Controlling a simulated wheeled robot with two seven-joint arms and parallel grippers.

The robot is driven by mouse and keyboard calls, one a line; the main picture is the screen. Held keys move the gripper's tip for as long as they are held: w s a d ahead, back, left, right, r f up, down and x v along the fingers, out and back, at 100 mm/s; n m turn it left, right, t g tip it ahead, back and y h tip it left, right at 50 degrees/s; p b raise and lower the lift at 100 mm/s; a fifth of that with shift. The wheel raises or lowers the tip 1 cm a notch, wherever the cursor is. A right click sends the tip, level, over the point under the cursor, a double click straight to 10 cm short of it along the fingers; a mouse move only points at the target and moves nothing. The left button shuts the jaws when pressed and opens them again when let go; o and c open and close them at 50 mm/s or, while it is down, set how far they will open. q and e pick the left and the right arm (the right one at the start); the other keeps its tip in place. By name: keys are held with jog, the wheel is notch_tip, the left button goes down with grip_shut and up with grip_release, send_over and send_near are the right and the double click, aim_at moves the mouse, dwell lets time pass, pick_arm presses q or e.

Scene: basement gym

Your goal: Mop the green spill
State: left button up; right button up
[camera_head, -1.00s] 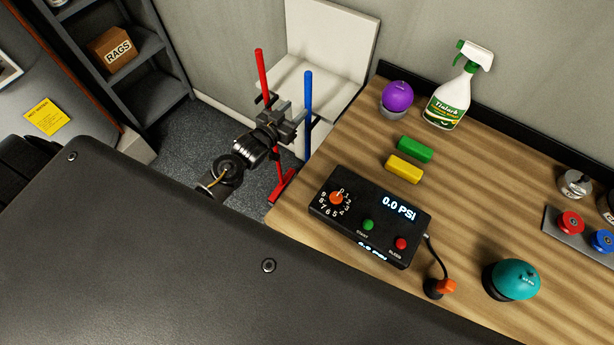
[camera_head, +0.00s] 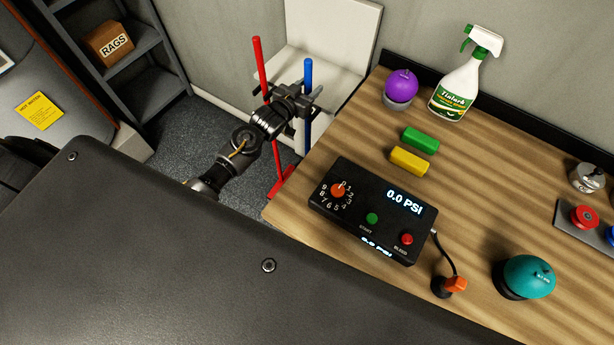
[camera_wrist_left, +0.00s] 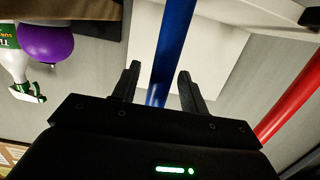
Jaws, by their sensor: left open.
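A blue pole (camera_head: 308,72) and a red pole (camera_head: 258,65) stand upright beside the table, in front of a white seat-like object. The red one ends in a red foot (camera_head: 282,182) on the floor; the blue one's lower end is hidden behind the table. My left gripper (camera_head: 314,100) is open at the blue pole's upper part. In the left wrist view the blue pole (camera_wrist_left: 173,45) runs between the open fingers, and the red pole (camera_wrist_left: 290,105) is off to the right. No green spill shows. My right gripper is out of view.
The wooden table (camera_head: 310,160) holds a black PSI box (camera_head: 370,210), green (camera_head: 421,139) and yellow blocks (camera_head: 409,161), a purple ball (camera_head: 401,84), a spray bottle (camera_head: 463,85) and a teal dome (camera_head: 529,276). Grey shelves (camera_head: 150,75) stand left. Some carpet (camera_head: 200,135) is clear.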

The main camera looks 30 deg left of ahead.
aim_at(306, 81)
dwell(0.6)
pick_arm(q)
jog(key=shift+c, duration=0.4)
grip_shut()
jog(key=shift+r, duration=0.1)
jog(key=shift+r+p, duration=0.1)
jog(key=shift+p, duration=0.2)
jog(key=shift+r+p, duration=0.45)
jog(key=shift+p, duration=0.05)
jog(key=shift+r+p, duration=0.95)
jog(key=shift+p, duration=0.05)
